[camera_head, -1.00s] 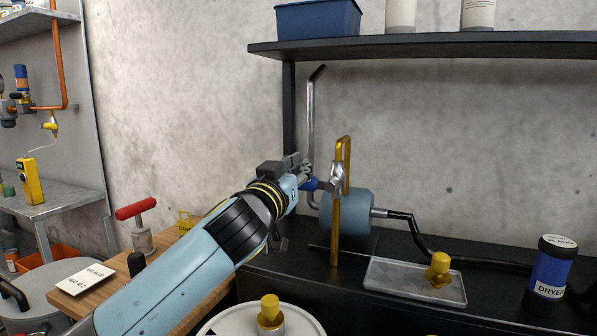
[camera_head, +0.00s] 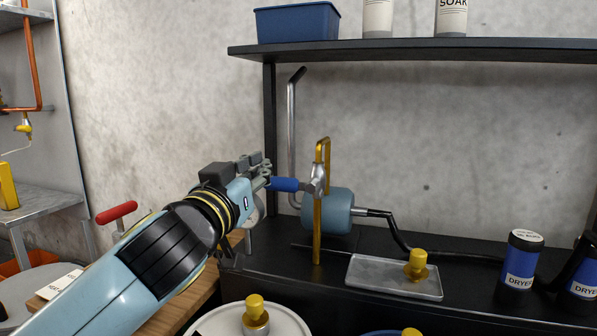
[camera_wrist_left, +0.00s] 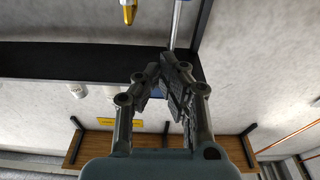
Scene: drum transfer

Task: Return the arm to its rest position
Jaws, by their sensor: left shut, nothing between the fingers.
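My left arm comes in from the lower left in the head view. Its gripper (camera_head: 263,171) is shut and empty, just left of the blue handle (camera_head: 284,184) of a valve (camera_head: 316,181) on a brass pipe (camera_head: 317,232). The fingertips look close to the handle's left end; the exact gap cannot be told. In the left wrist view the shut gripper (camera_wrist_left: 163,70) has nothing between its fingers. My right gripper is not in view.
A light-blue tank (camera_head: 328,212) stands behind the pipe. A dark shelf (camera_head: 420,50) hangs above. A red-handled tool (camera_head: 116,212) is at left.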

